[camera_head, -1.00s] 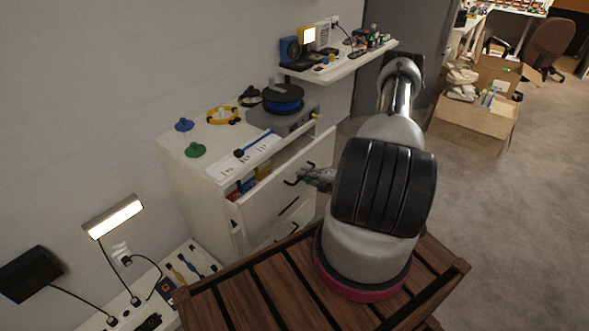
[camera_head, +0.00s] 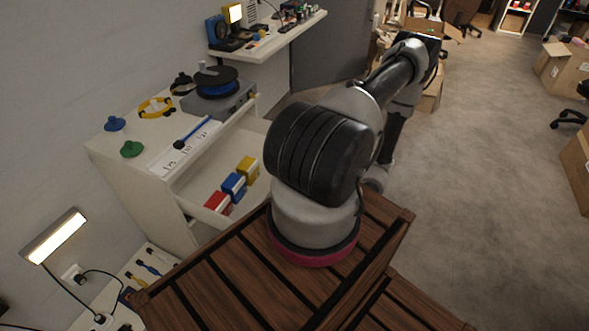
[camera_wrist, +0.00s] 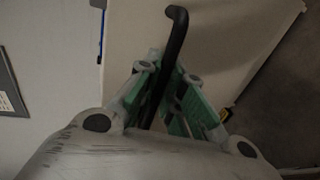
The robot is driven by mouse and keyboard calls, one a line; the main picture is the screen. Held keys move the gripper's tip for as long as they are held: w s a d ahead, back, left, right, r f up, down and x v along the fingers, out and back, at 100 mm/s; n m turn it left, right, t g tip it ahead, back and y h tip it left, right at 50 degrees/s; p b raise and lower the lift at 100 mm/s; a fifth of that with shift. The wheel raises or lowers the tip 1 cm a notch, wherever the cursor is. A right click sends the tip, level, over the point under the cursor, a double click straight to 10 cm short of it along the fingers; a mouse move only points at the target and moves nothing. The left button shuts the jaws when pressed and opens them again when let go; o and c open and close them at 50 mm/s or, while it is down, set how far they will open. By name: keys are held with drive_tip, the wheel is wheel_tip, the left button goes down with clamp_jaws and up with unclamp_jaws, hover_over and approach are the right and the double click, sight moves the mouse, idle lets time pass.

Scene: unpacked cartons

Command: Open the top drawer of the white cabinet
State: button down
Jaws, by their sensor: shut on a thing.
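The white cabinet (camera_head: 142,195) stands against the wall at left in the head view. Its top drawer (camera_head: 237,142) is pulled well out. Red (camera_head: 217,203), blue (camera_head: 234,186) and yellow (camera_head: 247,168) boxes lie inside it. My arm hides the drawer's front and handle in the head view, and my gripper is hidden there too. In the wrist view my gripper (camera_wrist: 168,95), with green fingers, is closed around the black bar handle (camera_wrist: 177,32). The pale drawer front (camera_wrist: 225,35) lies beyond the handle.
On the cabinet top are a blue-black spool (camera_head: 216,82) on a grey device, a yellow ring (camera_head: 155,107), and green and blue knobs. A wall shelf (camera_head: 268,43) holds small electronics. Cardboard boxes (camera_head: 432,95) stand behind my arm. The floor (camera_head: 480,180) at right is open.

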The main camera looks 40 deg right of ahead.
drive_tip(key=shift+s+d, duration=0.1)
drive_tip(key=shift+s, duration=0.15)
drive_tip(key=c, duration=1.5)
unclamp_jaws()
drive_tip(key=v, duration=1.2)
